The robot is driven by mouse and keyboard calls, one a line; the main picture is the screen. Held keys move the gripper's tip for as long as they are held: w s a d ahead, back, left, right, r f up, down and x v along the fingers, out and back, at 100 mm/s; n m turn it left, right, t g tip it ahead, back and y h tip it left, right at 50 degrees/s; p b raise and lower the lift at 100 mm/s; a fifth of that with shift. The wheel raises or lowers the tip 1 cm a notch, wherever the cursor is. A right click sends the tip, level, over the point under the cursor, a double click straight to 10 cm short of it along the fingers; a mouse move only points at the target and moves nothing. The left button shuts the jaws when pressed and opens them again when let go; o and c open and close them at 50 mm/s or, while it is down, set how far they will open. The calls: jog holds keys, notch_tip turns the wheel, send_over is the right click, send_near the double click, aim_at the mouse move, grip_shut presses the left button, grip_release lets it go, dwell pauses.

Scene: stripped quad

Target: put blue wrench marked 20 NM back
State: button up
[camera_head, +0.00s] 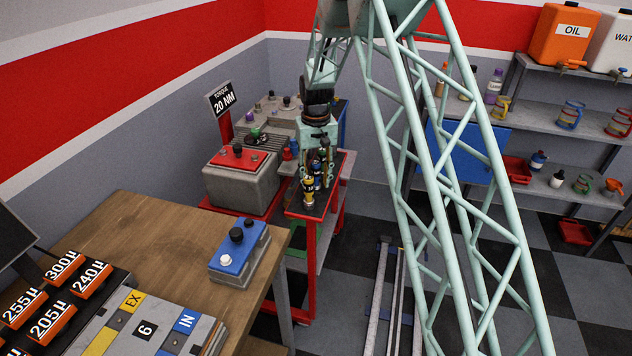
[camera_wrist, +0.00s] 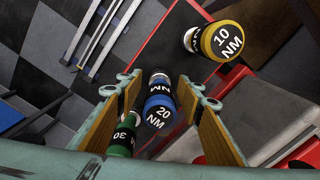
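The blue wrench marked 20 NM (camera_wrist: 158,112) stands end-on between the fingers of my gripper (camera_wrist: 161,82) in the wrist view. A narrow gap shows on each side of it, so the fingers are around it but appear not to press on it. In the head view the blue wrench (camera_head: 317,170) shows small and partly hidden under my gripper (camera_head: 319,174), over a narrow red-framed stand (camera_head: 310,222). The lower part of the wrench and what bears it are hidden. A sign reading TORQUE 20 NM (camera_head: 223,101) stands on a red post behind.
A yellow wrench marked 10 NM (camera_wrist: 218,42) stands to the upper right in the wrist view. A green wrench marked 30 NM (camera_wrist: 122,142) is close beside the left finger. A grey box with a red top (camera_head: 241,180) is left of the stand. A wooden bench (camera_head: 140,230) is nearer.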

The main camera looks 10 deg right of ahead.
aim_at(316, 162)
notch_tip(316, 162, up, 12)
jog(key=shift+f+p, duration=0.25)
jog(key=shift+p, duration=0.6)
jog(key=shift+r, duration=0.3)
dwell(0.3)
